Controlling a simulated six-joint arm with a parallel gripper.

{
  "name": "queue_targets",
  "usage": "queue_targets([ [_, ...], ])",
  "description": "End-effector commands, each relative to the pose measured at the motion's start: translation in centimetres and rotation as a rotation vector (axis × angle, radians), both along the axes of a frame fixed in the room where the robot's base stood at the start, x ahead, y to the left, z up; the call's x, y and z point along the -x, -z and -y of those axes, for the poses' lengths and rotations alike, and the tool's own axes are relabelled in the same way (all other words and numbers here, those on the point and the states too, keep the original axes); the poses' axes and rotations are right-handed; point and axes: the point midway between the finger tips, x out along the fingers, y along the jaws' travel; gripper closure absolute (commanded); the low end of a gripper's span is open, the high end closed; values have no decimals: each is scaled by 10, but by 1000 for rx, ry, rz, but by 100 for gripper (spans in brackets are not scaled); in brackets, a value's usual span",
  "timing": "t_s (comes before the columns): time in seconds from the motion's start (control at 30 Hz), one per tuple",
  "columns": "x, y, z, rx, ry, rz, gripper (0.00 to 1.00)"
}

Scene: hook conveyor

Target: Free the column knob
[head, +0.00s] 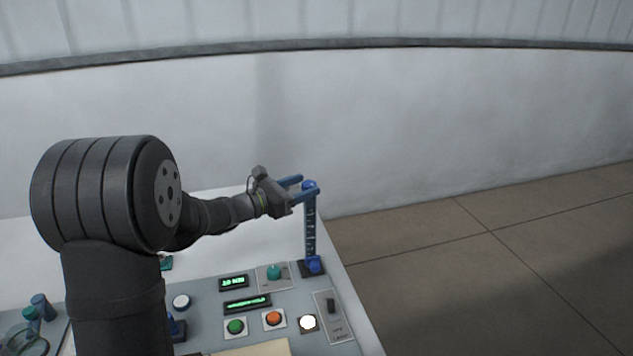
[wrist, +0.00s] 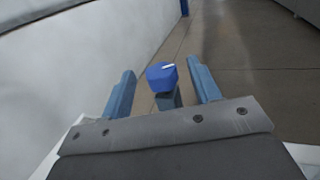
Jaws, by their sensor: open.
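The column (head: 310,228) is a dark blue upright post with slots near the right edge of the console. A blue knob (head: 310,186) sits on its top. In the wrist view the knob (wrist: 162,76) is faceted, with a white line on its upper face. My gripper (head: 306,187) is open, with its blue fingers held level at the height of the knob. In the wrist view my gripper (wrist: 162,84) has one finger on each side of the knob, with a visible gap on both sides. A second blue part (head: 314,264) sits at the column's foot.
The grey console (head: 205,285) carries green (head: 236,327) and orange (head: 273,318) buttons, a lit white button (head: 308,322), a teal knob (head: 273,272), a black switch (head: 331,305) and two green displays. A pale wall stands behind. Open floor lies to the right.

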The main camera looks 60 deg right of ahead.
Motion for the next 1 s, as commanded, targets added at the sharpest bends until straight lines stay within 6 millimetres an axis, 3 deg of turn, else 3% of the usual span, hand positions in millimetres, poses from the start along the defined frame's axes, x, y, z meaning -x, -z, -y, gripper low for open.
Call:
queue_targets([
  [0.1,11,0,19,0,3,0,43],
  [0.3,19,1,38,-1,1,0,43],
  [0.67,21,0,42,-1,0,0,43],
  [0.9,21,0,42,0,0,0,88],
  [1.0,21,0,42,0,-2,0,88],
])
